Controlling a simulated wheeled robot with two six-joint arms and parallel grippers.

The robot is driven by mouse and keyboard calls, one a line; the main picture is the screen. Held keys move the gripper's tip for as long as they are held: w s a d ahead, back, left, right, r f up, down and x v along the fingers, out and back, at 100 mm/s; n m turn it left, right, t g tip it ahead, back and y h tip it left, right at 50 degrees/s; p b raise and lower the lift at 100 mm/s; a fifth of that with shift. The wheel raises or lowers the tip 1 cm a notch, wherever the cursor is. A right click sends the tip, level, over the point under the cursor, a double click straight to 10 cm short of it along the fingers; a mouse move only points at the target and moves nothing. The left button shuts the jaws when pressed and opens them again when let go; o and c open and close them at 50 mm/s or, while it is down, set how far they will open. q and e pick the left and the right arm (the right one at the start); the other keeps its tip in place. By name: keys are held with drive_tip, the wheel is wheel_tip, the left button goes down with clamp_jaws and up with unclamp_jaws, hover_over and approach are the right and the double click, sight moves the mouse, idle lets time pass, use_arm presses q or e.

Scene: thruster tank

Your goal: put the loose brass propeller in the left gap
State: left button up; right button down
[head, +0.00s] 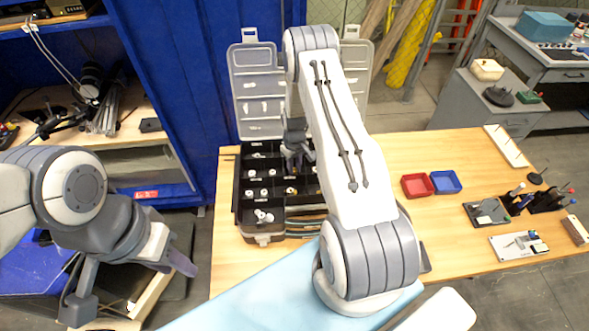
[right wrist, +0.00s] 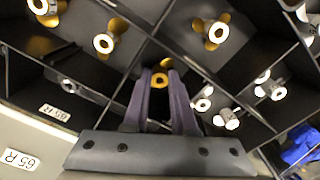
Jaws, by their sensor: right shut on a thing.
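An open black parts case (head: 240,200) with a grid of compartments stands on the wooden table. My right gripper (head: 297,155) reaches down into it. In the right wrist view, the right gripper (right wrist: 160,95) is shut on a brass propeller (right wrist: 160,79), whose round hub shows between the fingertips over a compartment. Smaller white pieces (right wrist: 228,119) lie to the right. No gap is clearly identifiable as the left one. My left gripper (head: 178,262) is off the table at the left; its jaw opening is unclear.
The case's clear lids (head: 258,90) stand raised at the back. A red tray (head: 417,185) and a blue tray (head: 446,182) sit to its right.

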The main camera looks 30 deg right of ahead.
drive_tip(key=shift+f, duration=0.25)
drive_tip(key=c, duration=1)
unclamp_jaws()
drive_tip(key=shift+r, duration=0.15)
